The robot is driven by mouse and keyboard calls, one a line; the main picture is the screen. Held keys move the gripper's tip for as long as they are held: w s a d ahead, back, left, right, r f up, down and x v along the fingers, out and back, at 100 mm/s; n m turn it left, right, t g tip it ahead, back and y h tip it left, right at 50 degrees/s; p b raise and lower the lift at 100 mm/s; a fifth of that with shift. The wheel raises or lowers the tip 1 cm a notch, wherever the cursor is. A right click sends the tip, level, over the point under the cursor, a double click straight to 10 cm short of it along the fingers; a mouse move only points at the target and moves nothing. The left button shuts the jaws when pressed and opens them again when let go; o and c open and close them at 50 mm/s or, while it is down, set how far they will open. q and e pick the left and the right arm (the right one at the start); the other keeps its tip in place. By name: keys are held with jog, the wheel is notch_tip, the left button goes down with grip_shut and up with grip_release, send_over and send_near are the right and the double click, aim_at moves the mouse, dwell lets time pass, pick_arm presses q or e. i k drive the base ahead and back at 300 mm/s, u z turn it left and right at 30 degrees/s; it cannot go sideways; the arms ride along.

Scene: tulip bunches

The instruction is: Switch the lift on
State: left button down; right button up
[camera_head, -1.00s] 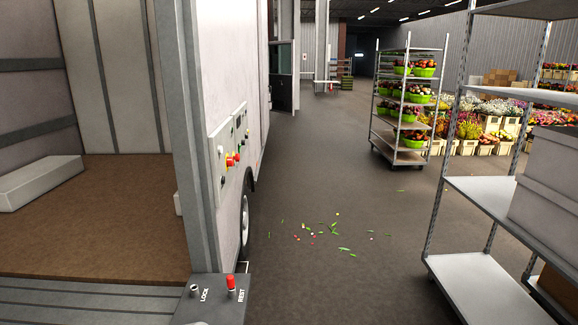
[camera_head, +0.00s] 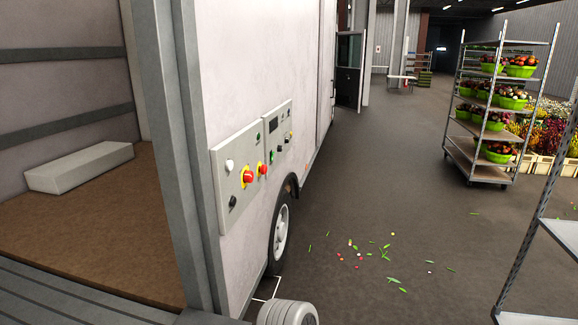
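Two grey control panels are fixed side by side on the truck's outer side wall. The nearer panel (camera_head: 222,196) carries a white knob (camera_head: 229,165), a red button on yellow (camera_head: 248,177) and a small black control (camera_head: 233,201). The farther panel (camera_head: 274,140) has a dark display (camera_head: 273,125), another red button on yellow (camera_head: 263,169), a green button (camera_head: 271,155) and dark knobs. Their labels are too small to read. A grey ribbed platform edge (camera_head: 60,295), possibly the lift, lies at bottom left. Neither gripper shows; a light grey rounded part at bottom centre seems mine.
The truck's cargo space (camera_head: 95,215) is open at left, with a pale block (camera_head: 80,167) inside. A truck wheel (camera_head: 281,233) is below the panels. Petals and leaves litter the floor. A flower trolley (camera_head: 497,120) and a nearer shelf rack (camera_head: 565,232) stand at right. The middle floor is open.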

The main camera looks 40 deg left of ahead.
aim_at(248, 176)
jog(key=u, duration=0.4)
jog(key=i, duration=1.8)
jog(key=u, duration=1)
